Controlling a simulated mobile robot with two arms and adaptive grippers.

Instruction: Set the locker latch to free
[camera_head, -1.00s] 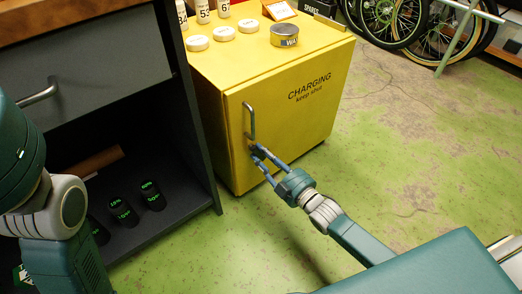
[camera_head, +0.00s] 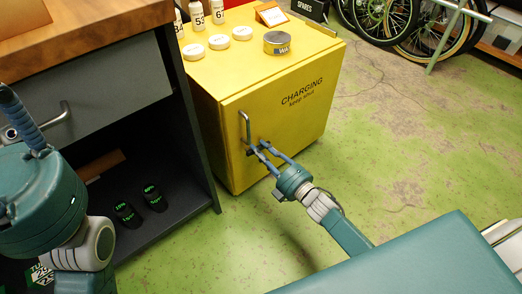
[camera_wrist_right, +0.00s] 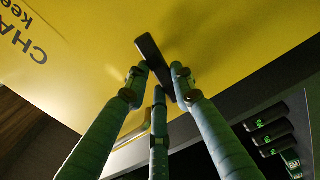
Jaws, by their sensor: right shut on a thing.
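The yellow locker (camera_head: 290,120), marked "CHARGING keep shut", stands with its door closed. A silver bar handle (camera_head: 245,126) is on the left of the door. The latch (camera_wrist_right: 153,58) is a dark flat bar on the door, seen slanting between my fingers in the right wrist view. In the head view, the fingertips mostly hide it. My right gripper (camera_head: 257,147) is shut on the latch, just below the handle. It also shows in the right wrist view (camera_wrist_right: 155,82). My left gripper (camera_head: 20,120) is partly in view at the left edge, away from the locker.
White round tins (camera_head: 219,41), a larger tin (camera_head: 277,43) and bottles (camera_head: 218,12) stand on the locker. A dark cabinet (camera_head: 203,150) with an open shelf adjoins it on the left. Bicycle wheels (camera_head: 385,18) are at the back right. The green floor (camera_head: 400,150) is open.

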